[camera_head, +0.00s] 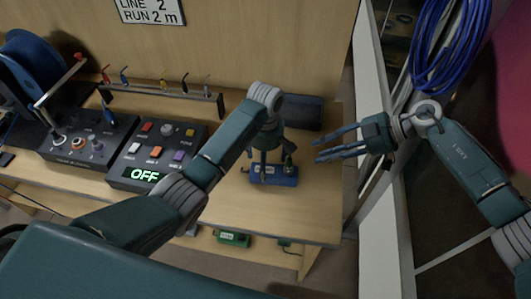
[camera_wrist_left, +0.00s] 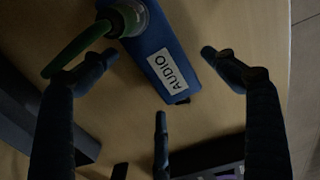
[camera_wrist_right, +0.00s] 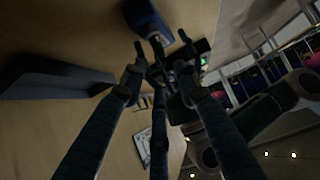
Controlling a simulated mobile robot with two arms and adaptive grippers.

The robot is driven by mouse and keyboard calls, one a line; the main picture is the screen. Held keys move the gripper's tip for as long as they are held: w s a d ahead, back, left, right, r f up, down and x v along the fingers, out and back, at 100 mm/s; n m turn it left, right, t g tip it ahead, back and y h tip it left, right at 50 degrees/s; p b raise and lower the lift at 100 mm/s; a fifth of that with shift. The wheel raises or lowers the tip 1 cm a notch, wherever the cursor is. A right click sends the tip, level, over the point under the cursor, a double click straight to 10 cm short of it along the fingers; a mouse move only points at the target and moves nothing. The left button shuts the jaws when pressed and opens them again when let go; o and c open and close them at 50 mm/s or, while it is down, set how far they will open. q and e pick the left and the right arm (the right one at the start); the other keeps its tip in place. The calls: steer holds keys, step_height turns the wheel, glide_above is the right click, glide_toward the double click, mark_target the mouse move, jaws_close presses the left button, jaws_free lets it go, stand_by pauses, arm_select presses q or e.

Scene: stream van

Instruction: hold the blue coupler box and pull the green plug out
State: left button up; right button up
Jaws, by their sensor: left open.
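The blue coupler box (camera_head: 272,180) lies on the wooden bench top near its right end. In the left wrist view its white label reads AUDIO (camera_wrist_left: 166,70). The green plug (camera_head: 289,163) sits at the box's right end, and in the left wrist view it (camera_wrist_left: 128,18) shows a green cable curving away. My left gripper (camera_head: 266,163) is over the box from above, fingers spread around it; contact cannot be told. My right gripper (camera_head: 318,147) is right of the plug, fingers apart, empty, pointing left at it. The right wrist view shows the box (camera_wrist_right: 146,18) beyond these fingertips.
Control panels (camera_head: 150,155), one reading OFF, stand left on the bench. A dark block (camera_head: 303,112) lies behind the box. A small rack with coloured cables (camera_head: 165,90) is at the back. A green box (camera_head: 233,238) is below the bench top. Blue cable coils hang upper right.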

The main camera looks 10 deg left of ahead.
arm_select(q)
steer(key=shift+f, duration=1.55)
steer(key=c, duration=1.3)
steer(key=shift+c, duration=0.8)
arm_select(e)
steer(key=shift+o, duration=1.2)
steer(key=shift+s+a+r, duration=0.15)
step_height(320, 180, up, 3)
steer(key=s+a+n+h, duration=0.2)
steer(key=n+h, duration=0.1)
steer(key=t+h, duration=0.1)
glide_toward(292, 168)
steer(key=shift+n, duration=0.3)
steer(key=a+f, duration=0.2)
steer(key=a, duration=0.1)
steer(key=a+f, duration=0.1)
steer(key=a, duration=0.1)
steer(key=shift+w+a+f, duration=0.1)
steer(key=shift+f, duration=0.3)
steer(key=shift+c, duration=0.2)
